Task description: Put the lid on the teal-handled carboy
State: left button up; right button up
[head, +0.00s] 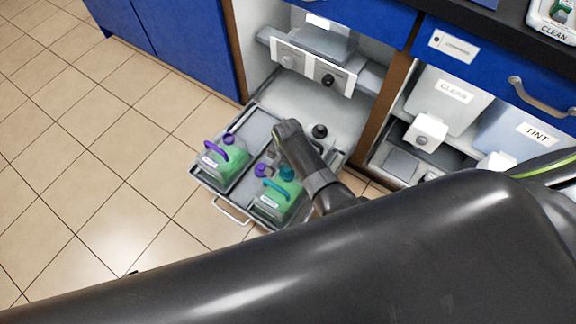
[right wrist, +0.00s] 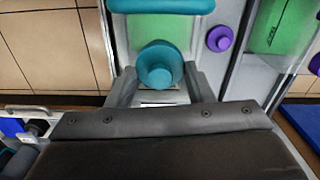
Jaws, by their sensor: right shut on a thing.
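The teal-handled carboy (head: 268,207), with green contents and a white label, stands in the right part of the pulled-out drawer. Its teal handle shows in both views, at the top of the right wrist view (right wrist: 160,6). My right gripper (right wrist: 160,82) is shut on the teal lid (right wrist: 160,65), one finger on each side. The lid is right by the carboy's handle and also shows in the head view (head: 286,173). I cannot tell whether it touches the neck, which is hidden. My left gripper is not in view.
A purple-handled carboy (head: 220,165) stands in the drawer's left part. A purple cap (right wrist: 219,38) sits beside the teal-handled carboy. A dark knobbed object (head: 320,131) is further back. Cabinets flank the drawer (head: 235,213); the tiled floor at left is clear.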

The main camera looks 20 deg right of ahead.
jog(key=shift+p, duration=0.45)
dwell(0.8)
jog(key=shift+f, duration=0.45)
dwell(0.4)
jog(key=o, duration=1.5)
